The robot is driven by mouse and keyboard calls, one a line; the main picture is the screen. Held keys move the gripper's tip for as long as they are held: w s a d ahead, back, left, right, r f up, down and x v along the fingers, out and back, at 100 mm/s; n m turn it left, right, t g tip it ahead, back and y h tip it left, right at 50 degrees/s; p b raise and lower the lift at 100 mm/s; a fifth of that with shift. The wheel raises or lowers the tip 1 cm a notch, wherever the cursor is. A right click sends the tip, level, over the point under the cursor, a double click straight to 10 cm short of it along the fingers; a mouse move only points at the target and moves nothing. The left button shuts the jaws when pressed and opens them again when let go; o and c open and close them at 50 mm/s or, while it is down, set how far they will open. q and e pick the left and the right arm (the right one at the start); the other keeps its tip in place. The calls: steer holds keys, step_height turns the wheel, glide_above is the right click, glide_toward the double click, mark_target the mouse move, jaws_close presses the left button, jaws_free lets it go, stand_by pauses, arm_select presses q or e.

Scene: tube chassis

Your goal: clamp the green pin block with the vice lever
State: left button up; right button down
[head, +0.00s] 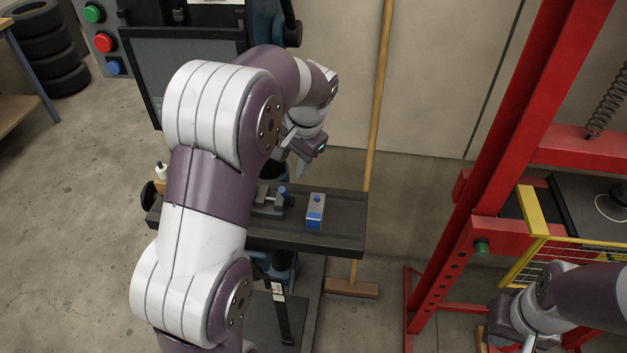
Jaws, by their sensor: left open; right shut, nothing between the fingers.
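My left arm reaches across the workbench, and its open gripper (309,158) hangs above the back of the dark bench top (340,238), holding nothing. A small grey metal vice (268,205) with a blue part sits on the bench, partly hidden by my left arm. A grey block with a blue top and front (316,211) stands upright to the right of the vice, apart from it. I cannot make out a green pin block or clearly tell the vice lever; my arm covers part of the bench. My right gripper (500,328) is shut and empty at the lower right.
A red press frame (490,160) with a small green part (481,247) and a yellow mesh guard (530,240) stands right. A broom (374,130) leans behind the bench. A dark screen (150,60), button panel (103,42) and tyres (50,50) are at back left.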

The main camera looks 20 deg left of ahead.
mark_target(284, 192)
arm_select(q)
steer(key=x, duration=0.8)
steer(key=s+p+x, duration=0.1)
steer(key=x, duration=0.3)
steer(key=shift+f, duration=0.2)
steer(key=shift+w, duration=0.1)
jaws_close()
